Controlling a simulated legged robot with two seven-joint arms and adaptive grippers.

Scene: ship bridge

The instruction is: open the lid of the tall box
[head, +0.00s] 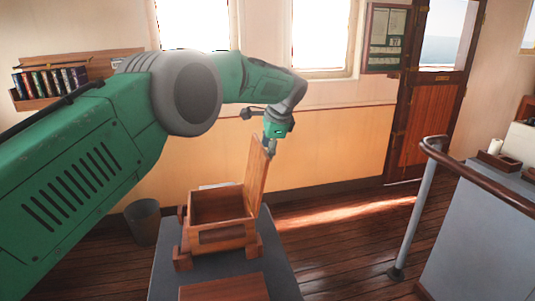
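The wooden box (222,236) stands on a grey table, with its hollow inside visible from above. Its lid (257,178) stands nearly upright along the box's right side, leaning slightly to the right. My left gripper (270,147) is at the top edge of the lid, its fingers pointing down. The lid partly hides the fingers, so I cannot tell whether they touch or grip it. My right gripper is not in view.
The grey table (172,273) also bears a flat wooden piece (225,288) in front of the box. A grey bin (143,222) stands on the floor to the left. A handrail (412,215) and a grey console (480,240) are at the right, with clear floor between.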

